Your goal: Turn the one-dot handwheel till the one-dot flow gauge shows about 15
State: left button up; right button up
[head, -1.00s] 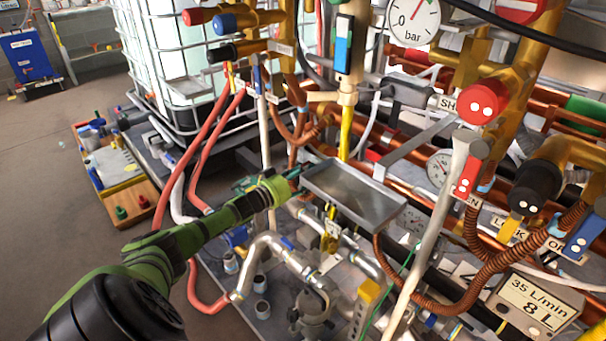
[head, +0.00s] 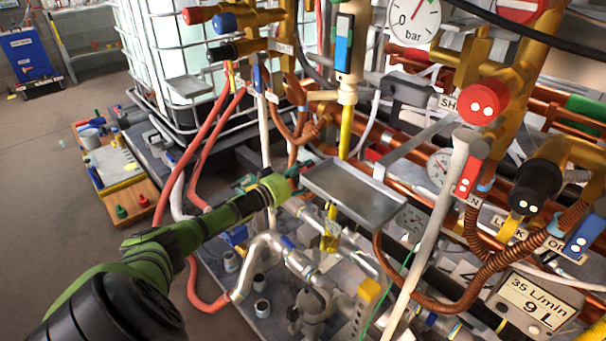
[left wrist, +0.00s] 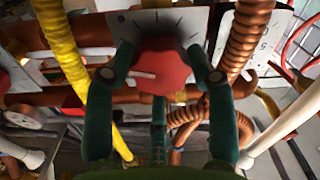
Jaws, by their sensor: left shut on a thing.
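In the left wrist view, my left gripper (left wrist: 160,72) has its dark green fingers closed on both sides of a red handwheel (left wrist: 165,62). Behind the wheel is a pale plate (left wrist: 185,22) with scale marks and what looks like one dot. In the head view, my left gripper (head: 288,182) reaches in beside a metal tray (head: 352,190); the wheel is mostly hidden there. A display plate (head: 535,302) at lower right reads "35 L/min" and "9 L"; I cannot tell its dot mark clearly. My right gripper is not in view.
Copper pipes (head: 430,287) and a pale slanted bar (head: 432,232) crowd the right. Red hoses (head: 212,142) hang at the left. A bar gauge (head: 413,18) is at the top. Free floor (head: 40,170) lies at far left.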

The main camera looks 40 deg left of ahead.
pick_arm(q)
jog(key=shift+f, duration=0.1)
jog(key=o, duration=1.2)
jog(key=shift+c, duration=0.2)
jog(key=shift+s, duration=0.1)
jog(key=s+a, duration=0.1)
jog(key=s, duration=1)
jog(key=shift+s, duration=0.4)
